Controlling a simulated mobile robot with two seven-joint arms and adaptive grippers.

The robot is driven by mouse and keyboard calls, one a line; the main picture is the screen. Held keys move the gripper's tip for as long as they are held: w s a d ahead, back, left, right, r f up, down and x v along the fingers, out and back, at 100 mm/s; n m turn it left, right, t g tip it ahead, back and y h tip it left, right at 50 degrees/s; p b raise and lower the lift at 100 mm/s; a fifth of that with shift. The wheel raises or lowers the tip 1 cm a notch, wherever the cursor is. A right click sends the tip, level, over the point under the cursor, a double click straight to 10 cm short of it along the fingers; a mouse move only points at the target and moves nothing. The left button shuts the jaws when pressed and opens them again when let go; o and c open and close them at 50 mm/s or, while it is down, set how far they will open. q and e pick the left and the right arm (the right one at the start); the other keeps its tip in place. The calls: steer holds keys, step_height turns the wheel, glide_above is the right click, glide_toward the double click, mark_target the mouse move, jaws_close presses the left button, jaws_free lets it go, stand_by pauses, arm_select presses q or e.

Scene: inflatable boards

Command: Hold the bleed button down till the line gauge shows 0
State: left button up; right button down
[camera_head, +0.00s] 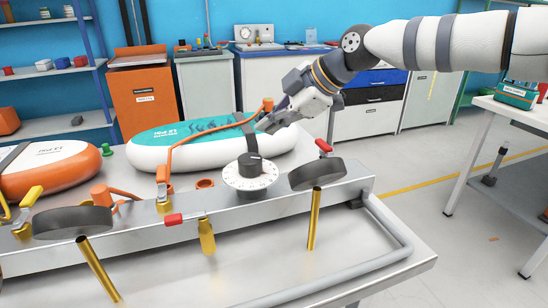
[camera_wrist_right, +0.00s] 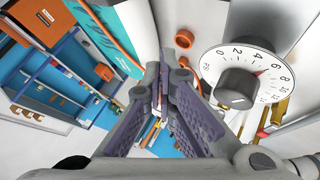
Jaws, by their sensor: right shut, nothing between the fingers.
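My right gripper (camera_head: 268,124) is shut and empty, above the near edge of the teal and white board and behind the metal rail (camera_head: 120,235). Its closed fingers also show in the wrist view (camera_wrist_right: 165,82). A white numbered dial with a black knob (camera_head: 250,166) stands on the rail, just nearer than the fingers; it also shows in the wrist view (camera_wrist_right: 236,86). Two black round gauges (camera_head: 75,222) (camera_head: 316,174) stand on the rail, their faces not visible. I cannot tell which part is the bleed button. My left gripper is out of view.
An orange hose (camera_head: 215,131) arches from the rail to the teal board (camera_head: 150,152). Red-handled and yellow-handled valves (camera_head: 324,147) (camera_head: 32,196) stand along the rail. An orange board (camera_head: 60,180) lies at left. Floor is clear between the bench and the right table (camera_head: 482,150).

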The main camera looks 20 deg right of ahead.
step_height(320, 180, down, 7)
steer(key=shift+w+f+b, duration=0.1)
steer(key=shift+b, duration=0.55)
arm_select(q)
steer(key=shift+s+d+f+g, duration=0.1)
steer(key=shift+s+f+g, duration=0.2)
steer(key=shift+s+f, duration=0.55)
arm_select(e)
steer(key=shift+f, duration=0.7)
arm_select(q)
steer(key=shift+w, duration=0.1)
arm_select(e)
steer(key=shift+f, duration=0.4)
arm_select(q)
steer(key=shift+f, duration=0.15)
arm_select(e)
steer(key=shift+f, duration=0.55)
stand_by(1.0)
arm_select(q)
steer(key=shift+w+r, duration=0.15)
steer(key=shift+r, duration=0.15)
arm_select(e)
steer(key=shift+r, duration=1)
